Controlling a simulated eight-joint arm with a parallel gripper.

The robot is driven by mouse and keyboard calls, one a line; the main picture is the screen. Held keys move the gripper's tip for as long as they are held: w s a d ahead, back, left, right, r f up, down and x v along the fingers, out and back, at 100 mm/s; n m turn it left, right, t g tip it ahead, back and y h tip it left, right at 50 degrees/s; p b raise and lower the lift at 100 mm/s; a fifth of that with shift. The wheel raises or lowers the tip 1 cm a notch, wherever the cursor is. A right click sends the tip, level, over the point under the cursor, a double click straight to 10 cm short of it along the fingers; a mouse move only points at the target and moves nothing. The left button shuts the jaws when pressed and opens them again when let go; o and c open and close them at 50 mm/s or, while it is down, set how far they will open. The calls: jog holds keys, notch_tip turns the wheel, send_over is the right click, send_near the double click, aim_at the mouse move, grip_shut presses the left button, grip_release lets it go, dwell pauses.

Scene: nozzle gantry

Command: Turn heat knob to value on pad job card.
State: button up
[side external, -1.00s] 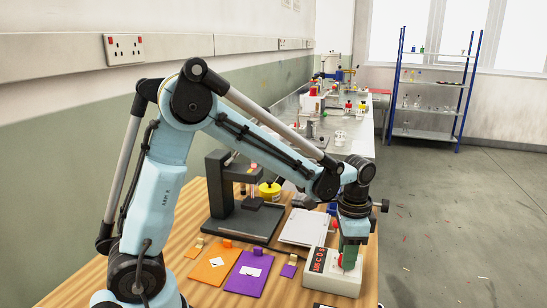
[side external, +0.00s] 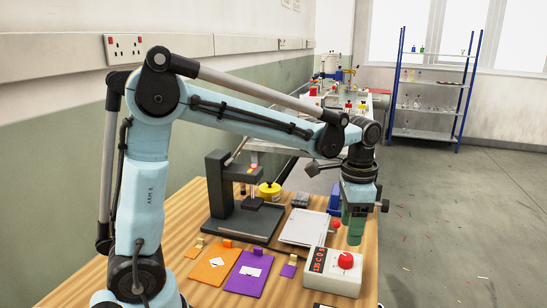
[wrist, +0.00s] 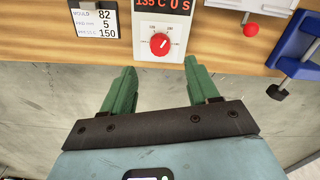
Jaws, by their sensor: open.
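The heat knob is a red dial (side external: 346,260) on a white control box (side external: 318,280); in the wrist view the knob (wrist: 160,43) sits on a ticked scale, its white pointer towards the upper right. The box's red display (wrist: 163,5) reads about 135 C 0 S, its top cut off. A job card (wrist: 96,18) left of the box shows 82 by mould, 5 and 150; the lower labels are too small to read surely. My gripper (side external: 354,227) is open and empty, raised above and apart from the knob. Its green fingers (wrist: 158,78) show below the box.
A blue clamp (wrist: 296,50) and a red ball-ended lever (wrist: 250,29) are right of the box. Purple (side external: 248,274) and orange (side external: 213,264) pads lie to its left, with a dark press (side external: 240,220) behind. The table edge drops to the floor.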

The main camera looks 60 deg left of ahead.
jog(key=shift+r, duration=2.3)
jog(key=shift+s, duration=0.1)
jog(key=s+f+n+t, duration=0.2)
jog(key=s+n+t, duration=0.1)
jog(key=s, duration=0.2)
jog(key=s+a+f+n+t, duration=0.1)
jog(key=s+f+n+t, duration=0.1)
jog(key=s+n+t, duration=0.1)
jog(key=shift+s+t, duration=0.6)
jog(key=shift+s, duration=0.8)
